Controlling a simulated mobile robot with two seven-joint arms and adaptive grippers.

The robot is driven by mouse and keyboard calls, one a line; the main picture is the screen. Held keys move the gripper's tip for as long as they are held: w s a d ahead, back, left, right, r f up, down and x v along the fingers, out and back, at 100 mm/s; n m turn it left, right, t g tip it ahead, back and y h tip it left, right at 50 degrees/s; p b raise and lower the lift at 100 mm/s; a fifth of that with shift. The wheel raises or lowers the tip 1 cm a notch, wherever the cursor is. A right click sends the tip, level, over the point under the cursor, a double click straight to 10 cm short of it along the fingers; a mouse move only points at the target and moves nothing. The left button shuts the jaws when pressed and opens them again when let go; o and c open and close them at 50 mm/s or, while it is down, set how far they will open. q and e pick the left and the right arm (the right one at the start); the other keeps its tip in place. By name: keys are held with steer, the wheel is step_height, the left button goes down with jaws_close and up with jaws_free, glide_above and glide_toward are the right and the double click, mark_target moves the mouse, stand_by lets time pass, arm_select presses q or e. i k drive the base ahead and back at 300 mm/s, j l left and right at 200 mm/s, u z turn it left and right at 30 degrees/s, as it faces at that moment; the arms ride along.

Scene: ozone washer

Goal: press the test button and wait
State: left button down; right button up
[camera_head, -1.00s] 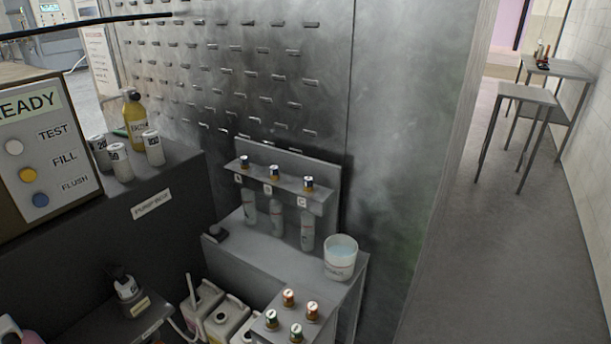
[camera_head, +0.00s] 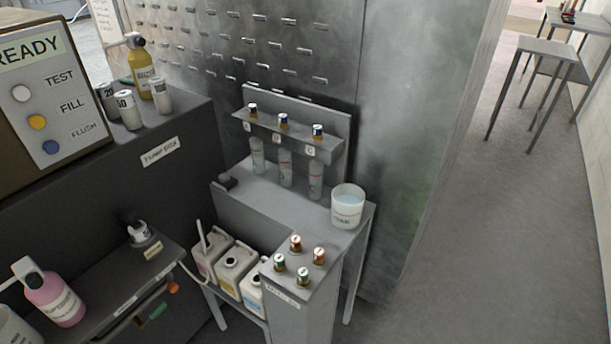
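The control panel (camera_head: 85,55) stands at the upper left and its screen (camera_head: 28,50) reads READY. The round white button beside the TEST label (camera_head: 21,93) is the upper of three buttons. A yellow button (camera_head: 37,122) sits beside FILL and a blue button (camera_head: 50,147) beside FLUSH. The panel's left part is cut off by the picture edge. Neither of my grippers shows in the head view, and nothing touches the buttons.
The panel stands by a dark box labelled PUMP BOX (camera_head: 160,151), with a yellow bottle (camera_head: 144,77) and white cups on top. A grey bench (camera_head: 240,200) holds a white tub (camera_head: 347,208). Jugs and a pink bottle (camera_head: 55,300) sit lower. Open floor (camera_head: 480,250) lies right.

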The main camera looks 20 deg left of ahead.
mark_target(20, 93)
steer(key=u, duration=1.85)
